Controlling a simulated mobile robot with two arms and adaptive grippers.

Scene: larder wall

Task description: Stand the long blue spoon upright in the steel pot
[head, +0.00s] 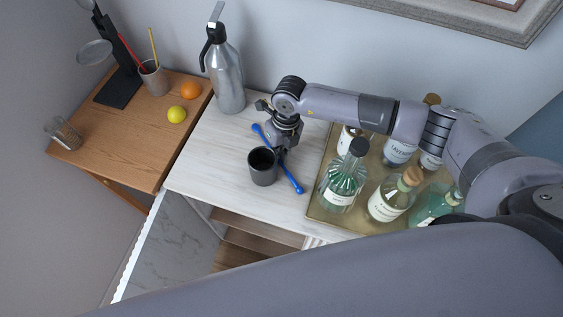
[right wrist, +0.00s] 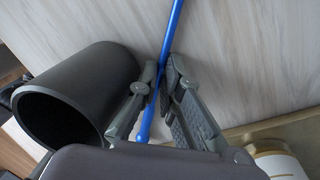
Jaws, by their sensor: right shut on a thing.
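The long blue spoon (head: 293,181) lies slanted across the pale counter, just behind and right of the steel pot (head: 263,174). I cannot tell if it touches the counter along its length. The pot is dark grey, upright and open at the top, with nothing seen in it. My right gripper (head: 281,152) is beside the pot, shut on the spoon's middle. In the right wrist view, the blue spoon (right wrist: 174,35) passes between the fingers (right wrist: 162,80), and the pot (right wrist: 105,82) stands close to their left. My left gripper is out of view.
A brass tray (head: 316,212) with several bottles stands right of the pot, under my right arm. A tall steel siphon (head: 227,80) stands behind left. A lower wooden table (head: 135,140) at left holds a lemon (head: 177,114), an orange (head: 190,90) and a cup (head: 154,82).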

